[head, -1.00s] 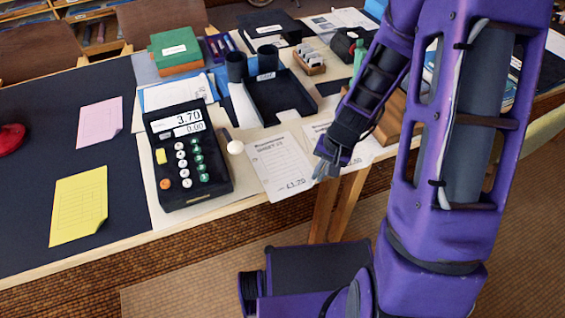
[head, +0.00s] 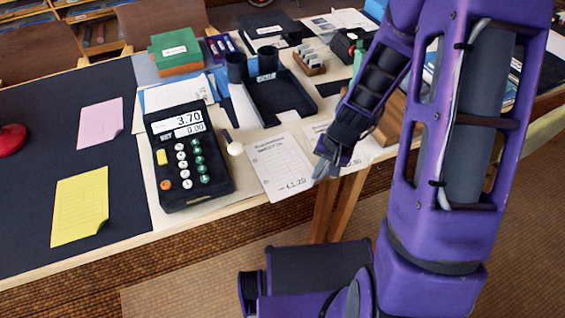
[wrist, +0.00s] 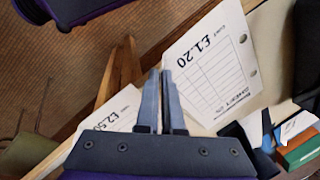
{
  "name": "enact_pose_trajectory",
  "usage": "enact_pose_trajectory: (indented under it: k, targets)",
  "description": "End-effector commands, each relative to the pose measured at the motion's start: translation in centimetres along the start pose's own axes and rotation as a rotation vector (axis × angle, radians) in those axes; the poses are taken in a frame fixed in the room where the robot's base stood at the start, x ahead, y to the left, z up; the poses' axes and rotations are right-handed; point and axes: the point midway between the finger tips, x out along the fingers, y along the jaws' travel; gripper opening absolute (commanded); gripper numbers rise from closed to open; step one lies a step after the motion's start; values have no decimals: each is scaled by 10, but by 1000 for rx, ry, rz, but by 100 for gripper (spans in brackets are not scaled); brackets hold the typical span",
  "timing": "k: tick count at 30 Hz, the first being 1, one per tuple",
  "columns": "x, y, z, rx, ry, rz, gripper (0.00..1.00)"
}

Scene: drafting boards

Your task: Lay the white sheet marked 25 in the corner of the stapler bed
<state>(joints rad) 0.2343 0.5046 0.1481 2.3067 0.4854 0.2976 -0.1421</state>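A white sheet (head: 282,167) priced £1.20 lies at the table's front edge, its heading too blurred to read a number surely; it also shows in the wrist view (wrist: 212,62). A second white sheet (wrist: 112,112), priced £2.50, lies beside it and is partly hidden by my arm. My gripper (head: 327,166) is near the £1.20 sheet's right edge. Its two grey fingers (wrist: 161,78) are close together with a narrow gap and hold nothing that I can see. A black tray-like bed (head: 290,100) with two dark upright cylinders, likely the stapler bed, stands behind the sheets.
A black price machine (head: 185,165) reading 3.70 stands left of the sheets, with a white-knobbed lever (head: 235,148) beside it. Yellow (head: 80,208) and pink (head: 99,122) sheets lie on the dark mat at left. A green and orange box (head: 174,52) and a card holder (head: 308,62) stand behind.

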Motion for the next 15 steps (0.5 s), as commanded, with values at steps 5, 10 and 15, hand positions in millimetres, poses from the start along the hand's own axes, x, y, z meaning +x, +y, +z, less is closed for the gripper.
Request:
enact_pose_trajectory:
  k: [5, 10, 15]
  targets:
    - [-11, -2, 0, 0, 0, 0, 0]
    - [-20, -4, 0, 0, 1, 0, 0]
    - [-28, -6, 0, 0, 0, 0, 0]
